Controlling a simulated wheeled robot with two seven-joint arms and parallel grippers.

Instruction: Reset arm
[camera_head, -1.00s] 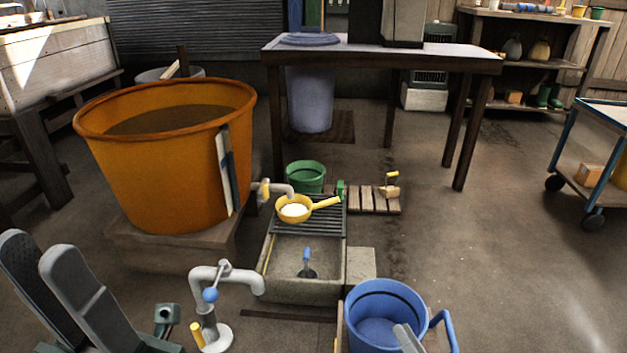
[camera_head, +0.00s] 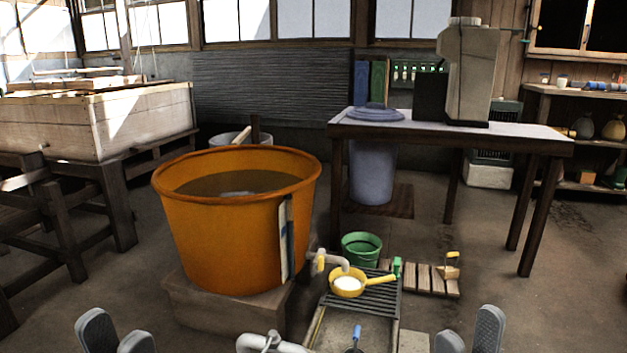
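My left gripper (camera_head: 117,335) shows at the bottom left, with two grey finger pads spread apart and nothing between them. My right gripper (camera_head: 468,337) shows at the bottom right, also with its pads apart and empty. The lower parts of both grippers and the arms are cut off by the bottom edge. Both grippers appear clear of the objects around them.
A large orange tub (camera_head: 225,240) stands on a block left of centre. A yellow ladle (camera_head: 347,285) with white contents rests on a grate by a grey tap, near a green bucket (camera_head: 361,249). A table (camera_head: 450,137) stands behind. A wooden vat (camera_head: 140,122) is at left.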

